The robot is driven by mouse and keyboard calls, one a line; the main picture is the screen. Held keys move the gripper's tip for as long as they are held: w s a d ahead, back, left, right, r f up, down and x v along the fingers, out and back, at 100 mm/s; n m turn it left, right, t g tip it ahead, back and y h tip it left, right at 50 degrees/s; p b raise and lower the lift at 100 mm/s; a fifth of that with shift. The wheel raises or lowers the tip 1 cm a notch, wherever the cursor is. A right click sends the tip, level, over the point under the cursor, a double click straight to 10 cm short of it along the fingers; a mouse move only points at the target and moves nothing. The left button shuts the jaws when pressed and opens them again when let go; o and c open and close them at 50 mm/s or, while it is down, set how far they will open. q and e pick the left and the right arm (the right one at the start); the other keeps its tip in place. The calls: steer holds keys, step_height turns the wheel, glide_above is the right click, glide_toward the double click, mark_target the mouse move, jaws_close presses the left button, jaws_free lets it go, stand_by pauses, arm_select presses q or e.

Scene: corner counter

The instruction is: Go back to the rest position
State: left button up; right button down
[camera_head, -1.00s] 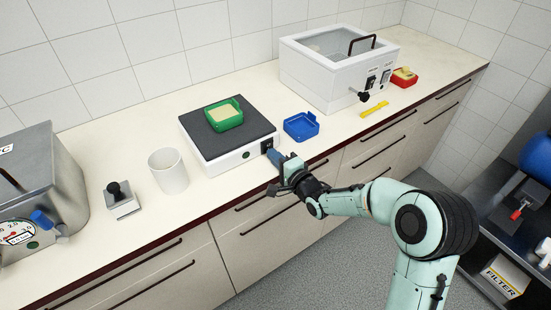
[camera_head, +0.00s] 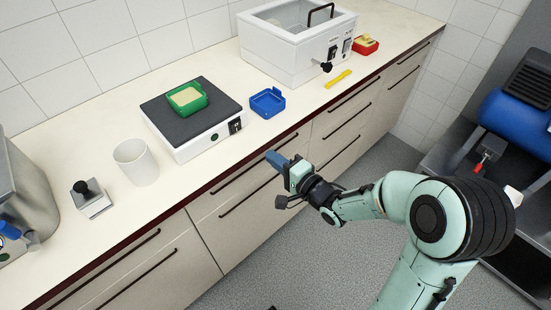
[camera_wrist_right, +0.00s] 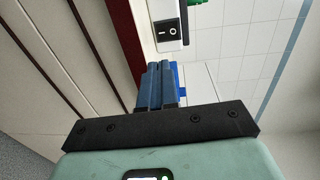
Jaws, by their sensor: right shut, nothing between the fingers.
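My right gripper (camera_head: 277,160) is shut and empty, with its blue fingers together. It hangs in front of the counter's front edge, apart from the switch side of the white hot plate (camera_head: 205,140). In the right wrist view the closed blue fingers (camera_wrist_right: 161,86) point toward the counter edge, and the plate's black rocker switch (camera_wrist_right: 167,29) shows beyond them. A green tray with pale contents (camera_head: 187,99) sits on the plate's dark top. My left gripper is not in view.
Drawer handles project below. The floor (camera_head: 270,260) is clear.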

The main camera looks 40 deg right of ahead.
stand_by(0.6)
steer(key=s+a+f+n+g+p, duration=0.2)
steer(key=a+f+g, duration=0.15)
steer(key=f, duration=0.65)
steer(key=s+a+f+n+g+p, duration=0.1)
steer(key=a+f+n+g+p, duration=0.2)
steer(key=f, duration=0.7)
steer(key=s+a+f+n+g+y+p, duration=0.1)
steer(key=s+a+f+n+g, duration=0.3)
steer(key=s, duration=0.6)
steer(key=s+a+f+n+g+y+p, duration=0.1)
steer(key=s+a+f+n+g+p, duration=0.2)
steer(key=s+a+f+g, duration=0.4)
steer(key=s+a+f+n, duration=0.1)
steer(key=s, duration=0.3)
steer(key=shift+g, duration=0.25)
